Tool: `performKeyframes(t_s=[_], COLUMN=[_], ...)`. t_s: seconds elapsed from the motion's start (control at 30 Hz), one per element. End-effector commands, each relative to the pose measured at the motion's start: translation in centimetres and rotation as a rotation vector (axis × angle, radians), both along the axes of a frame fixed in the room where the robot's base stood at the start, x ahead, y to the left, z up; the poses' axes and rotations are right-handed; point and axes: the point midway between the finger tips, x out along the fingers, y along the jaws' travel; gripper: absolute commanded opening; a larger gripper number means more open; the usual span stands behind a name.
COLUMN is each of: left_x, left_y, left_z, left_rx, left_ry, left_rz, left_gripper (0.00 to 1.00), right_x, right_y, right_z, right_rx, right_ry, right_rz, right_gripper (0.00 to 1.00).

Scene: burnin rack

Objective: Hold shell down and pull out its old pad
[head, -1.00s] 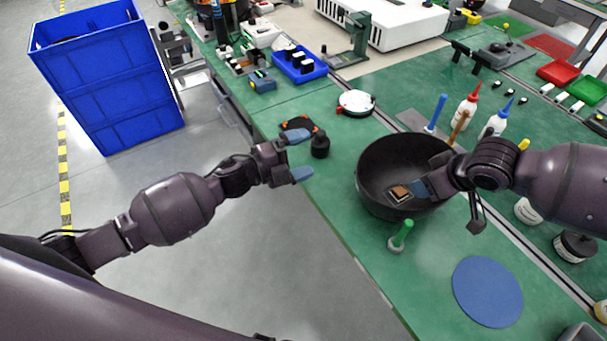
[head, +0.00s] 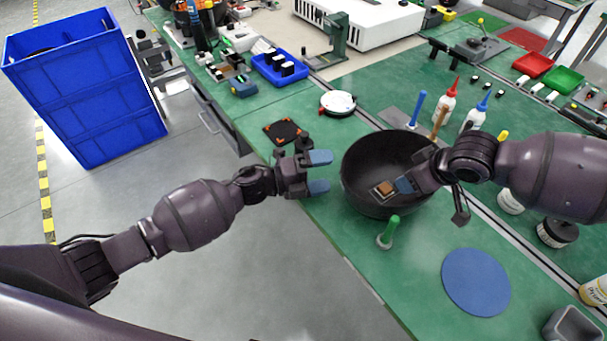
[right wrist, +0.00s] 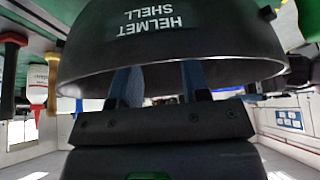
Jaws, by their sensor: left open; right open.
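The shell (head: 358,190) is a black bowl standing open side up on the green bench. The right wrist view shows it with "HELMET SHELL" printed on its wall (right wrist: 190,45). The old pad (head: 384,188), a small brown piece, lies inside the bowl, partly beside my right fingers. My right gripper (head: 403,187) reaches down into the bowl, open, close to the pad; whether it touches is unclear. In the right wrist view its blue fingers (right wrist: 160,85) run behind the rim. My left gripper (head: 319,172) is open and empty, just left of the bowl's rim.
A green-handled tool (head: 389,231) stands in front of the bowl, and a blue disc (head: 476,282) lies to the right. Behind are a dark square with orange corners (head: 284,131), a white round device (head: 338,102) and glue bottles (head: 446,104). The bench edge runs below my left gripper.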

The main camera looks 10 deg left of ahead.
Motion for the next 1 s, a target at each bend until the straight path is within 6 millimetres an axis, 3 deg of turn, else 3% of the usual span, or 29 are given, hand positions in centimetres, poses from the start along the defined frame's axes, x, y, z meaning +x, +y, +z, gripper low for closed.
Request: performKeyframes(t_s=[0.3,0.67,1.0], left_x=[1.2,1.3,1.3], left_y=[-2.7,-2.9,-2.9], left_z=[0.0,0.0,0.0], left_rx=[0.0,0.0,0.0], left_ry=[0.001,0.001,0.001], left_rz=[0.001,0.001,0.001], left_gripper=[0.99,0.98,0.46], right_x=[0.0,0.0,0.0], right_y=[0.0,0.0,0.0], right_z=[0.0,0.0,0.0], right_rx=[0.0,0.0,0.0], right_ry=[0.0,0.0,0.0], right_rz=[0.0,0.0,0.0], right_gripper=[0.43,0.43,0.43])
